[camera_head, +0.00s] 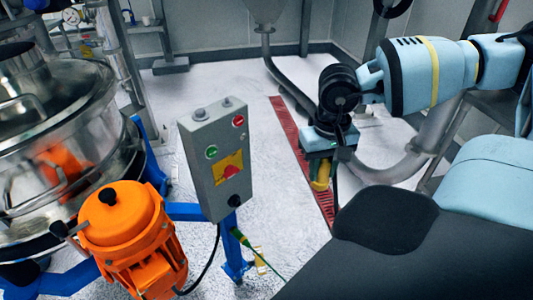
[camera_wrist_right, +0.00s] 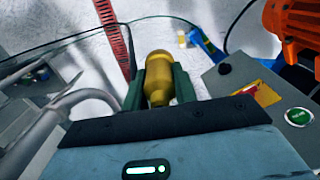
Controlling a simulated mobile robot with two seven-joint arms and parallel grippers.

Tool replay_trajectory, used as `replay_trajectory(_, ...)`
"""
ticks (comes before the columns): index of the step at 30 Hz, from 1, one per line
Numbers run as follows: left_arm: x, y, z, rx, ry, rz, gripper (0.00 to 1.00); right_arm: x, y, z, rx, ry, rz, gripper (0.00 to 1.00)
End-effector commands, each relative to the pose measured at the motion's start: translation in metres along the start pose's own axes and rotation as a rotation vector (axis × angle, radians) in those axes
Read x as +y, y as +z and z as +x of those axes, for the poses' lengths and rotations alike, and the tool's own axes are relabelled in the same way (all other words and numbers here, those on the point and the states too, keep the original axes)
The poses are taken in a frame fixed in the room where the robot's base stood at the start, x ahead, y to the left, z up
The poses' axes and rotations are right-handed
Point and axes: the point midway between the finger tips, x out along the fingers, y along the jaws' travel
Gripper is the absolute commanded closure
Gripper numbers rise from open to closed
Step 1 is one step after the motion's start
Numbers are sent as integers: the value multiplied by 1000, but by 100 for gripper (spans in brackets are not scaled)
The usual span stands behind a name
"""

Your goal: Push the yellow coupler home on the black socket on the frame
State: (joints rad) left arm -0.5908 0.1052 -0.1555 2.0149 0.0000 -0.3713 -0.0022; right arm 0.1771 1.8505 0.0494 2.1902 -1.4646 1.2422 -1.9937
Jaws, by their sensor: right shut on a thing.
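My right gripper (camera_head: 320,165) is shut on the yellow coupler (camera_head: 321,176), which points downward in the head view. In the right wrist view the yellow coupler (camera_wrist_right: 158,78) sits between the two dark green fingers of the right gripper (camera_wrist_right: 159,88). The coupler is in the air, to the right of the grey control box and apart from it. A black round part (camera_head: 234,201) shows at the box's lower right corner and in the right wrist view (camera_wrist_right: 224,68); I cannot tell whether it is the black socket. My left gripper is out of view.
The grey control box (camera_head: 213,180) stands by the blue frame (camera_head: 235,258). An orange motor (camera_head: 125,230) and a shiny steel sifter (camera_head: 60,130) are at left. Thin cables hang near the box. A red floor grating (camera_head: 285,125) crosses the pale floor. Pipes stand behind.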

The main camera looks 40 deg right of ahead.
Motion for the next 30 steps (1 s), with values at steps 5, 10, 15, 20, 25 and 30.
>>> replay_trajectory(5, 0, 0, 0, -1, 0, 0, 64, 11, 11, 17, 2, -10, 52, 97)
replay_trajectory(10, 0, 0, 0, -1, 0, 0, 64, -5, 27, 42, 3, -15, 47, 97)
replay_trajectory(15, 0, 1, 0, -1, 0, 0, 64, -40, 40, 57, 4, -12, -22, 97)
replay_trajectory(20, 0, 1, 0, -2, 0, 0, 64, -86, 52, 60, 7, -9, -136, 97)
replay_trajectory(25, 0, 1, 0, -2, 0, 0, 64, -136, 65, 53, 9, -5, -292, 97)
replay_trajectory(30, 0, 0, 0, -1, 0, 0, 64, -172, 77, 43, 6, -1, -430, 97)
